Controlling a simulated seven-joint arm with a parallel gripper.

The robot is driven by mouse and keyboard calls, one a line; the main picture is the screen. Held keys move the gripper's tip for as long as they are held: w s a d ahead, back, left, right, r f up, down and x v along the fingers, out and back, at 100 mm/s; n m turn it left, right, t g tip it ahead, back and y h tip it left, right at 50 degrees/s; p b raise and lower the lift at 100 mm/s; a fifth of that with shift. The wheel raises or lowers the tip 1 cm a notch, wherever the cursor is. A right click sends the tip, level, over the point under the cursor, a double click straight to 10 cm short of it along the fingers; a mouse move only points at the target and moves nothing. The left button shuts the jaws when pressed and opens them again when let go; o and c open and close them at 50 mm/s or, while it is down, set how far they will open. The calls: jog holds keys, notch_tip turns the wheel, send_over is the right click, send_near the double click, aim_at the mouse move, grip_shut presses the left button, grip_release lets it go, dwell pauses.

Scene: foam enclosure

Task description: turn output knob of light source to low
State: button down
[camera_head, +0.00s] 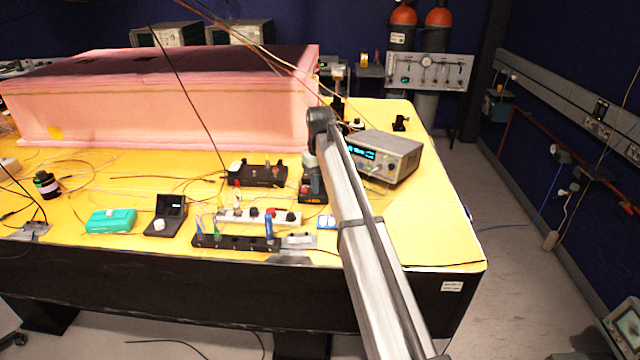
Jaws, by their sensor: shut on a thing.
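My arm reaches in from the lower right, and its end bends down at the table's right part. My gripper (312,178) is small and dark here, shut on what seems to be a knob. It is low over a dark unit (312,194) with orange marks, which may be the light source; I cannot tell for certain. The fingertips and the knob are too small and hidden to make out, so the knob's setting cannot be read. A grey instrument (398,153) with a lit blue display stands just right of my arm.
A black box (257,175) with red knobs lies left of my gripper. A power strip (258,216), a black rail with coloured plugs (236,242) and a teal case (111,220) lie nearer. The pink foam enclosure (170,115) stands behind. The yellow table's right corner (440,235) is clear.

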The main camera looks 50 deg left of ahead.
jog(key=shift+n, duration=0.5)
jog(key=c, duration=1)
grip_release()
notch_tip(320, 180, up, 14)
jog(key=shift+f, duration=0.1)
dwell(0.3)
